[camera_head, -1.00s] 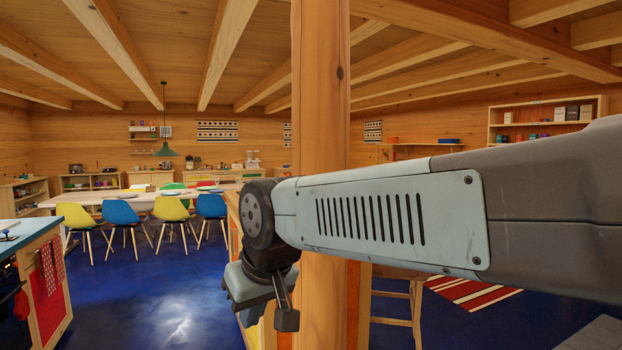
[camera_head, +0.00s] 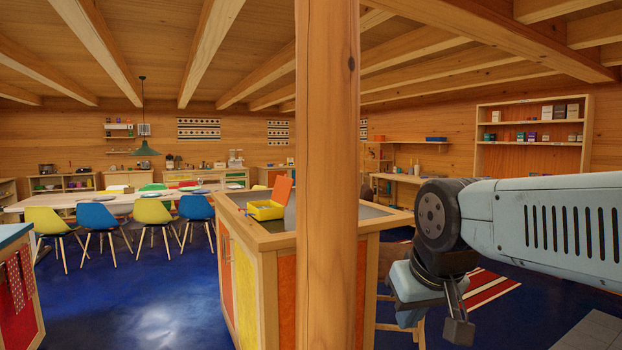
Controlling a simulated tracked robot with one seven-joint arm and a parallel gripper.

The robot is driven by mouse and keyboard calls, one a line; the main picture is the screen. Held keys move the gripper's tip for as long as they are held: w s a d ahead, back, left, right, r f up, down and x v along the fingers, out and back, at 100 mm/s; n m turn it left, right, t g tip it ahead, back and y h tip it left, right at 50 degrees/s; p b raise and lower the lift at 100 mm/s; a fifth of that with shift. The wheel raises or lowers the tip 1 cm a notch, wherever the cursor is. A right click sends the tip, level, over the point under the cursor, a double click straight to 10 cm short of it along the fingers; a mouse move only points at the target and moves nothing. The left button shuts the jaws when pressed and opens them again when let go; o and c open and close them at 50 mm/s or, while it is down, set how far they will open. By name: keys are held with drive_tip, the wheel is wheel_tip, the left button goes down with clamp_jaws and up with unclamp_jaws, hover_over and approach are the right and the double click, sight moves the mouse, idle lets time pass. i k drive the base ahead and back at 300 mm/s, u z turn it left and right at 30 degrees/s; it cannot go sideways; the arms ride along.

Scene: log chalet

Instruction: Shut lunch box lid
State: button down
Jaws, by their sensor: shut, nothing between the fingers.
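A yellow lunch box (camera_head: 266,211) with an orange lid (camera_head: 282,189) stands on the counter in the middle of the view. The lid is raised, standing up at the box's right side. Part of the counter beside the box is hidden by the wooden post. My gripper (camera_head: 436,325) hangs at the lower right, right of the post and nearer to me than the box. It is shut and empty, pointing down, well apart from the lunch box.
The wooden post (camera_head: 326,150) stands between the lunch box and my arm. The counter (camera_head: 270,242) has yellow and orange panels. A long table with colored chairs (camera_head: 97,219) is at the left. Blue floor (camera_head: 150,300) is clear at left front.

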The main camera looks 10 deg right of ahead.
sight(282, 189)
drive_tip(key=z, duration=0.4)
drive_tip(key=i, duration=0.25)
drive_tip(key=z, duration=1.5)
drive_tip(key=i, duration=3.55)
drive_tip(key=u, duration=1.95)
